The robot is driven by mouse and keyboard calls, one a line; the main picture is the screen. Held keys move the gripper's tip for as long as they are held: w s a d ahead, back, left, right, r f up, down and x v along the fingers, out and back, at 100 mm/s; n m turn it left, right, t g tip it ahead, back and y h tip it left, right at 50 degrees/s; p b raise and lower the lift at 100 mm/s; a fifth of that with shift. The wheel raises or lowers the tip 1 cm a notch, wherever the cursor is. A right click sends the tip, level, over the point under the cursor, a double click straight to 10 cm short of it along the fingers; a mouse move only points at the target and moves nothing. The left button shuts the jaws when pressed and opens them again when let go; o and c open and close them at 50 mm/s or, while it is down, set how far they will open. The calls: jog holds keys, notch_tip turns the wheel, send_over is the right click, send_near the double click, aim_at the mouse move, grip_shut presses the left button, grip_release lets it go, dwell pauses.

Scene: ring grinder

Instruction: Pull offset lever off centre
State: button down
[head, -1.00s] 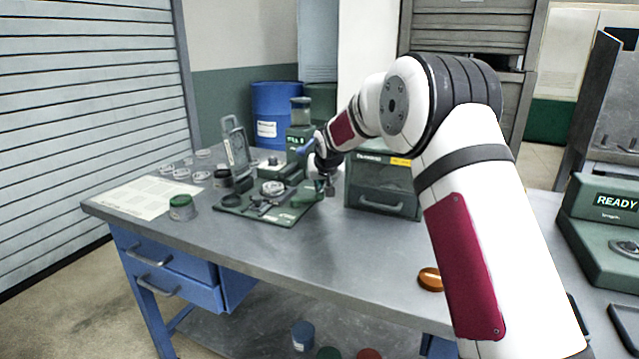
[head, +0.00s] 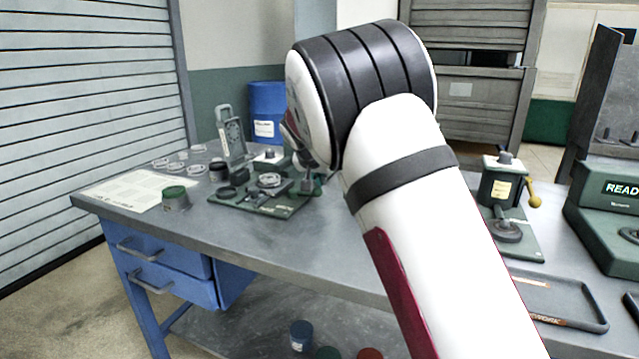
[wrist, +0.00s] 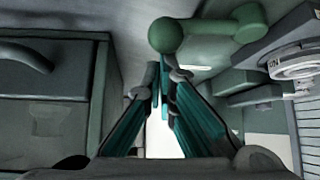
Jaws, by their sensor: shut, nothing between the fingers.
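The ring grinder sits on a green base plate (head: 240,203) on the bench, left of my arm in the head view. In the wrist view, a green lever with a round ball knob (wrist: 166,36) reaches in from the upper right; I take it to be the offset lever. My gripper (wrist: 163,75) has its teal fingers close together, shut and empty, with the tips just below the knob in the picture. I cannot tell whether they touch it. In the head view my arm hides most of the gripper and part of the lever area.
A dark drawer cabinet (wrist: 52,85) stands close on the left in the wrist view. The ring fixture (wrist: 295,68) is close on the right. A green-lidded pot (head: 175,198) and a paper sheet (head: 130,188) lie left of the grinder.

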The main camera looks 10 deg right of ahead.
aim_at(321, 193)
jog(key=s+m, duration=0.1)
jog(key=a+m+g+h, duration=0.1)
jog(key=shift+s+m+h, duration=0.3)
jog(key=shift+s+m, duration=0.1)
jog(key=shift+s+a+m+g+h, duration=0.3)
jog(key=shift+s+m+g+h, duration=0.35)
jog(key=shift+m, duration=0.55)
jog(key=shift+s+a+m+g+p, duration=0.25)
jog(key=shift+m+g+p, duration=0.1)
jog(key=shift+m, duration=0.15)
jog(key=shift+s+a, duration=0.25)
jog(key=shift+a, duration=0.1)
jog(key=d, duration=0.1)
jog(key=w+d, duration=0.1)
jog(key=d+r, duration=0.1)
jog(key=shift+w+d+r, duration=0.1)
jog(key=shift+w+d, duration=0.15)
jog(key=shift+w, duration=0.15)
jog(key=p+v, duration=0.1)
jog(key=v, duration=0.8)
jog(key=shift+a, duration=0.45)
jog(key=shift+r, duration=0.15)
